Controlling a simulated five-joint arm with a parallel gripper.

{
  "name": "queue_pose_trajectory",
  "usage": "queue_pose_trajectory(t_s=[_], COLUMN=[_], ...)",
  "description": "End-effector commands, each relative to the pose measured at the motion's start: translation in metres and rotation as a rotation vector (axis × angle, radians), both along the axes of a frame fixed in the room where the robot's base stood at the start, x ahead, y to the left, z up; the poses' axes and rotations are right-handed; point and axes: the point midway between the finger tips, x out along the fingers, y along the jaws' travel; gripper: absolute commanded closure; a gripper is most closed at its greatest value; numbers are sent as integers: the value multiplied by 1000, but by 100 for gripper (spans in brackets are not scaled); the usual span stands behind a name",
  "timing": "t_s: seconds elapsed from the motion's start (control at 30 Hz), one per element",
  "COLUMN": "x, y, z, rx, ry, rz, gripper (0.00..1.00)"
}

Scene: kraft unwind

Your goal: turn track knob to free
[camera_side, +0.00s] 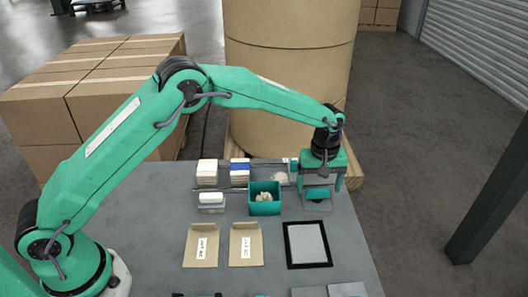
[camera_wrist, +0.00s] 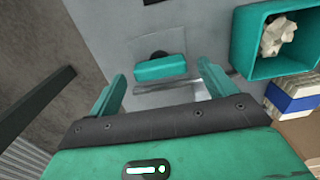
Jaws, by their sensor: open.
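The track knob (camera_wrist: 160,68) shows in the wrist view as a teal bar on a dark round hub, set on a light metal plate (camera_wrist: 158,42). The bar lies nearly level across the picture, slightly tilted. My gripper (camera_wrist: 162,74) is open, with one finger to the left of the bar and one to the right, and a gap at each end. I cannot tell whether the fingers reach down to the bar's height. Any marking for free is not readable.
A teal bin (camera_side: 265,207) with crumpled pale pieces stands just left of my gripper, with stacked cards (camera_side: 240,172) behind it. A black-framed pad (camera_side: 307,245) and two kraft envelopes (camera_side: 201,246) lie in front. A large kraft roll (camera_side: 285,70) stands close behind the table.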

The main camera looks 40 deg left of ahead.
Motion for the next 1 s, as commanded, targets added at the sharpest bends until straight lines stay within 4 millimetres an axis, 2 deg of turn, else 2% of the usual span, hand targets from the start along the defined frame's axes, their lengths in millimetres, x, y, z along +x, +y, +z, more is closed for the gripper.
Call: queue_pose_trajectory(t_s=[0.2, 0.47, 0.5, 0.7, 0.73, 1.0], x=[0, 0, 0, 0, 0, 0], y=[0, 0, 0, 0, 0, 0], z=[-13, -14, -14, -14, -14, -14], rx=[1, 0, 0, 0, 0, 0], ry=[1, 0, 0, 0, 0, 0], rz=[0, 0, 0, 0, 0, -14], gripper=[16, 16, 18, 58, 61, 61])
